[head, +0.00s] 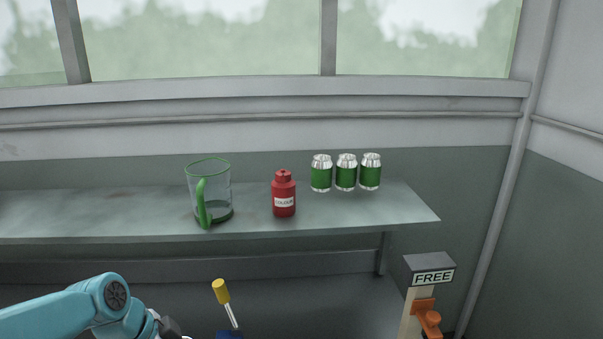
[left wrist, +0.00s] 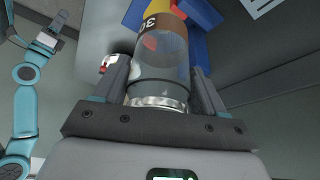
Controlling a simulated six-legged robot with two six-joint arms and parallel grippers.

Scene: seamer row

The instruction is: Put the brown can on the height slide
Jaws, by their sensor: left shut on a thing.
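In the head view my left gripper (head: 170,329) is cut by the bottom edge and the can is hidden. A post with a dark grey block marked FREE (head: 430,266) and an orange clamp stands at the lower right, apart from the gripper; it may be the height slide. My right gripper (left wrist: 50,38) seems to show at the left wrist view's upper left; its jaws are unclear.
On the shelf (head: 100,205) stand a clear mug with a green handle (head: 209,192), a red bottle (head: 284,195) and green cans (head: 346,173). The shelf's left part is clear.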

